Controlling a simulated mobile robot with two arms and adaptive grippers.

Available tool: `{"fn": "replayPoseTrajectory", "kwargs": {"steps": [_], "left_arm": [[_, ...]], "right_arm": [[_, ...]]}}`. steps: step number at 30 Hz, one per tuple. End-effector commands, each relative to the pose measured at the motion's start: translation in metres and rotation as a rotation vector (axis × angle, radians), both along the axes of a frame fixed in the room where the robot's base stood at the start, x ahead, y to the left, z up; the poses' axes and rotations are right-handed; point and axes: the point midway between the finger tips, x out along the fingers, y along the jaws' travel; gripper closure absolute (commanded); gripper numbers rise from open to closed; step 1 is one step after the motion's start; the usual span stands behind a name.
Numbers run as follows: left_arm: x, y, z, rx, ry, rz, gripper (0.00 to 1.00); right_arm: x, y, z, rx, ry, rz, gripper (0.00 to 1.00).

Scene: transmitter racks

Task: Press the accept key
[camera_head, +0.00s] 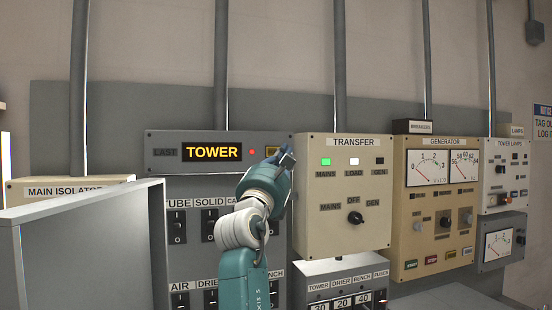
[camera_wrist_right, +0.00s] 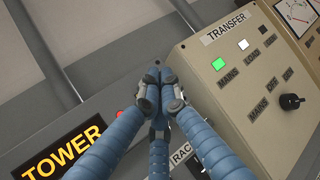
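The dark grey panel (camera_head: 170,162) shows a lit yellow TOWER sign (camera_head: 212,152) and a small red light (camera_head: 251,152). A yellowish-edged piece (camera_head: 270,151) right of the light is mostly hidden by my right gripper (camera_head: 284,157); I cannot read whether it is the accept key. In the right wrist view, the blue fingers of my right gripper (camera_wrist_right: 153,78) are drawn together with nothing visible between them. Their tips lie over the right end of the panel, beside the transfer box; contact is unclear. The TOWER sign (camera_wrist_right: 64,154) shows at lower left there. My left gripper is out of view.
The beige TRANSFER box (camera_head: 318,232), with a lit green lamp and a knob (camera_head: 355,218), stands close to the right of my gripper. A GENERATOR panel (camera_head: 411,250) is further right. Switch rows sit below the sign.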

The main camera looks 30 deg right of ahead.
Motion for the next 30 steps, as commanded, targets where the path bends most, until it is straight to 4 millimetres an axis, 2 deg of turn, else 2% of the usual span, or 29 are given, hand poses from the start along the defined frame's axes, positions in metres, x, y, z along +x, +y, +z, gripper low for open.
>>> {"fn": "replayPoseTrajectory", "kwargs": {"steps": [3, 5, 10, 30], "left_arm": [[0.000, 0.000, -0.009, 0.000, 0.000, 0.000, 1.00], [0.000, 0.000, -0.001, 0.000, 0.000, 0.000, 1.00], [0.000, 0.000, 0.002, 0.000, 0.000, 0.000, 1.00], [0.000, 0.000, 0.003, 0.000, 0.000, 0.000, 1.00]], "right_arm": [[0.017, -0.004, -0.002, 0.000, 0.003, -0.001, 1.00], [0.023, -0.006, 0.003, -0.002, 0.003, -0.003, 1.00], [0.037, -0.009, 0.002, -0.001, 0.001, -0.002, 1.00], [0.042, -0.011, 0.000, 0.001, -0.001, 0.000, 1.00]]}}
